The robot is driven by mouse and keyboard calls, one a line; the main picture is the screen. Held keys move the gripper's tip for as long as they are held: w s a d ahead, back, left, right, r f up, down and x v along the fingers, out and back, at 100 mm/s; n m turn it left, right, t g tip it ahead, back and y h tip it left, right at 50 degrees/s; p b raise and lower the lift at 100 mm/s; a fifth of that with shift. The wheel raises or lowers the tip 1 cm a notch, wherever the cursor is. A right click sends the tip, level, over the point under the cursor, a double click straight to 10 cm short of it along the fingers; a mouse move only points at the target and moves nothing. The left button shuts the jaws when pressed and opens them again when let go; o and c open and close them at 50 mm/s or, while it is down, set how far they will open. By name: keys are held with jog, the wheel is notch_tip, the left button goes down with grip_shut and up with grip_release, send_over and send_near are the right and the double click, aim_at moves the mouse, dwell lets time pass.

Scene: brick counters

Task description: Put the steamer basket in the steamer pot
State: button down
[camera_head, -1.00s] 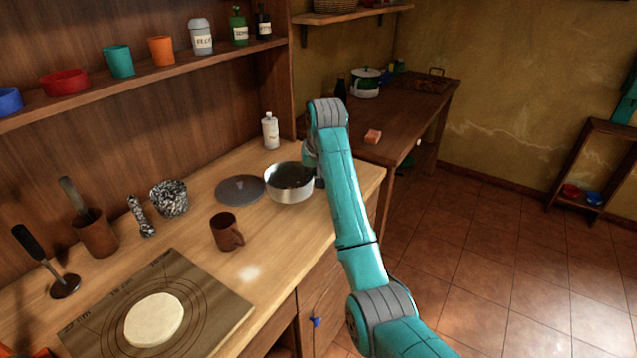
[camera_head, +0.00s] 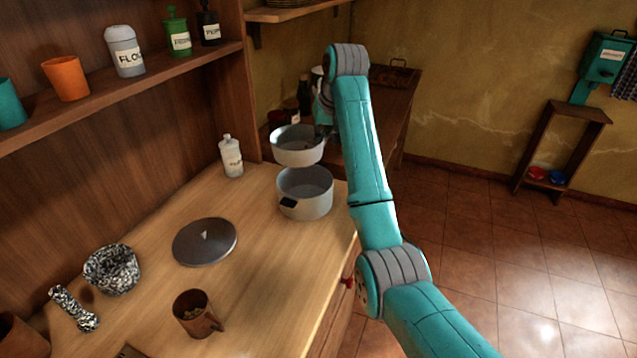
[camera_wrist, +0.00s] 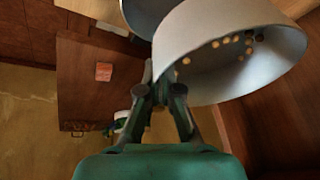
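The steamer basket (camera_head: 297,148), a pale metal bowl, hangs in the air above and slightly left of the steamer pot. The wrist view shows the basket (camera_wrist: 225,48) large and tilted, with small holes in its base. My gripper (camera_head: 326,128) is at the basket's right rim; in the wrist view its fingers (camera_wrist: 160,90) are closed at the basket's edge. The steamer pot (camera_head: 306,198) stands upright on the wooden counter, open at the top, with a dark handle on its front left. A gap separates basket and pot.
A round grey lid (camera_head: 204,243) lies flat left of the pot. A white bottle (camera_head: 231,158) stands behind, near the wall. A brown mug (camera_head: 194,314) and speckled mortar (camera_head: 111,270) are nearer the front. The counter's right edge is close to the pot.

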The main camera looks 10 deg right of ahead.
notch_tip(320, 180, down, 9)
jog(key=shift+f, duration=0.2)
dwell(0.3)
jog(key=shift+f, duration=0.45)
jog(key=c, duration=1.3)
grip_release()
